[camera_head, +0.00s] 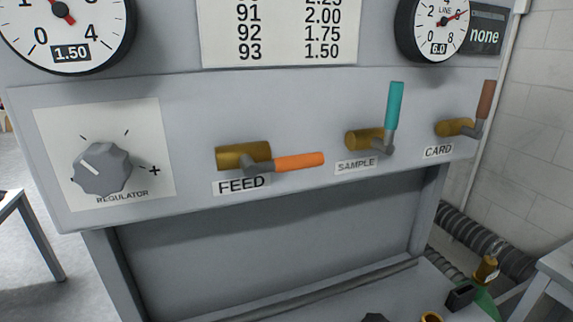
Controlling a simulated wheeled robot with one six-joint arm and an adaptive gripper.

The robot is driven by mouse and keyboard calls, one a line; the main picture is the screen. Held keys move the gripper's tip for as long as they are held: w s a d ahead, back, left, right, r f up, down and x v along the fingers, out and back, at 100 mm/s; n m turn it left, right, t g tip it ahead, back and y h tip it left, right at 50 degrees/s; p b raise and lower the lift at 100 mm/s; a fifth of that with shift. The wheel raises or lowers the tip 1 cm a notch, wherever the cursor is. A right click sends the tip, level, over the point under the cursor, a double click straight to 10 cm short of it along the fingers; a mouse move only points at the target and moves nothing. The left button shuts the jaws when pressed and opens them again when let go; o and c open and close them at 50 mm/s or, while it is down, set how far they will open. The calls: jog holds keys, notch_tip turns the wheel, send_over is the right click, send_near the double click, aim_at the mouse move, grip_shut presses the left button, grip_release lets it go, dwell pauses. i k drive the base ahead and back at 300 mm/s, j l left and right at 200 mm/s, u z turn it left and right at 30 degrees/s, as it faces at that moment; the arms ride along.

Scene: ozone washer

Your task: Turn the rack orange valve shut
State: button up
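The orange valve handle (299,161) is on the panel, at the brass FEED valve (243,155). The orange lever lies almost level and points right, roughly in line with the brass body. The FEED label (241,185) is just below it. Nothing covers the lever. My gripper is not in view.
To the right, the SAMPLE valve has a teal lever (395,105) standing up, and the CARD valve has a brown lever (486,100) standing up. A grey REGULATOR knob (101,168) is at left. Two gauges (62,25) (440,25) flank a number chart (280,30). The space before the levers looks clear.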

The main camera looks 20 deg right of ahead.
aim_at(249, 170)
jog(key=k+j+z, duration=0.25)
jog(key=k+j, duration=0.3)
jog(key=k+j+z, duration=0.25)
jog(key=k+j, duration=0.15)
jog(key=k, duration=0.25)
